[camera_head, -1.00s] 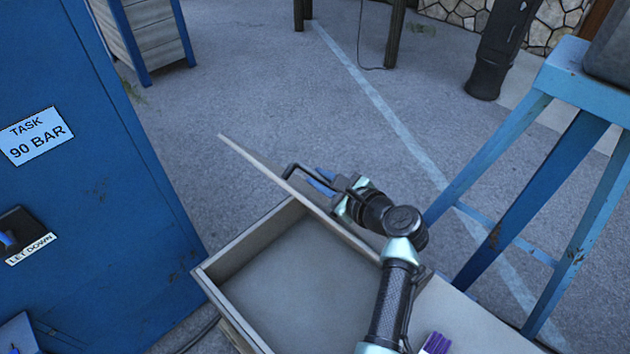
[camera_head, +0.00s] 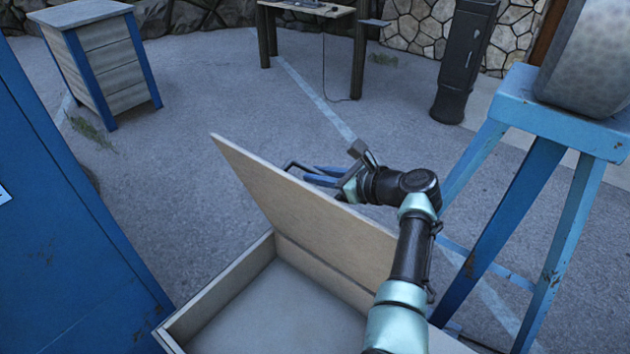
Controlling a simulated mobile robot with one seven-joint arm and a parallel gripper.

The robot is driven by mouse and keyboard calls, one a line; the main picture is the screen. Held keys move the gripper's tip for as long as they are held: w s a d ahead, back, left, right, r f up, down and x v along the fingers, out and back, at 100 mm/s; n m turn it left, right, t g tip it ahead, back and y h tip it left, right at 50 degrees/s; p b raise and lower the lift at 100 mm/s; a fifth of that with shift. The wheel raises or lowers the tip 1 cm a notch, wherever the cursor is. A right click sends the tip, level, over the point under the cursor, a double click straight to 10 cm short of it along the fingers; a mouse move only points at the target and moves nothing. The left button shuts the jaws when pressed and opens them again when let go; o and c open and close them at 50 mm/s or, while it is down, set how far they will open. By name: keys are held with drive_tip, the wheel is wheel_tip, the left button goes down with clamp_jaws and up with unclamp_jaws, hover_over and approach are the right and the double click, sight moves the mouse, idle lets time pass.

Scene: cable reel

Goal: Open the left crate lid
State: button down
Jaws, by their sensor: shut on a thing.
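The left crate (camera_head: 212,301) is an open wooden box at the bottom middle, and its inside looks empty where I can see it. Its lid (camera_head: 290,205) stands steeply raised along the crate's right side. A dark bar handle (camera_head: 298,166) sticks out from the lid's far face. My gripper (camera_head: 322,177), with blue fingers, is behind the lid's upper edge and is shut on the handle. The lid's edge partly hides the fingers and the grip. My arm passes over the lid's lower right part and hides it.
A blue cabinet (camera_head: 70,230) stands close on the left. A blue stool (camera_head: 510,180) with a grey rounded thing (camera_head: 592,68) on it stands at the right. A drawer unit (camera_head: 105,65), a desk (camera_head: 308,12) and a dark post (camera_head: 465,60) are farther back. Open pavement lies between.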

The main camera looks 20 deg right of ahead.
drive_tip(key=shift+d+f, duration=0.1)
idle(0.3)
drive_tip(key=c, duration=0.8)
unclamp_jaws()
drive_tip(key=shift+d, duration=0.1)
drive_tip(key=b+v, duration=0.1)
drive_tip(key=v, duration=1.2)
